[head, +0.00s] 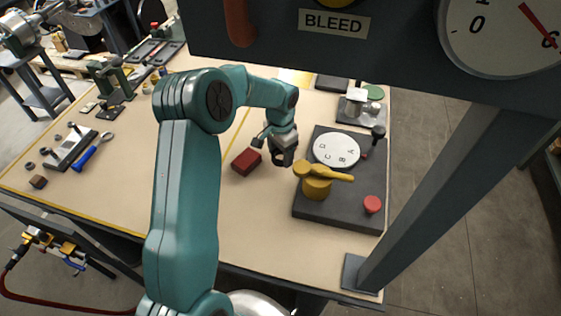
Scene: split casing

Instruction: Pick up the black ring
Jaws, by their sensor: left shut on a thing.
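My left gripper (281,150) is above the table, between a dark red block and the dark panel with the white dial. It points down and is shut on a small dark, ring-like thing (279,159), which looks like the black ring. The fingers cover part of it, and it is too small to tell whether it touches the table. My right gripper is not in view.
The red block (246,161) lies close on the left. On the right, the dark panel (335,213) carries a white lettered dial (336,150), a yellow valve handle (325,174) and a red button (372,204). An overhead "BLEED" panel (400,65) and a slanted post (450,180) stand in front.

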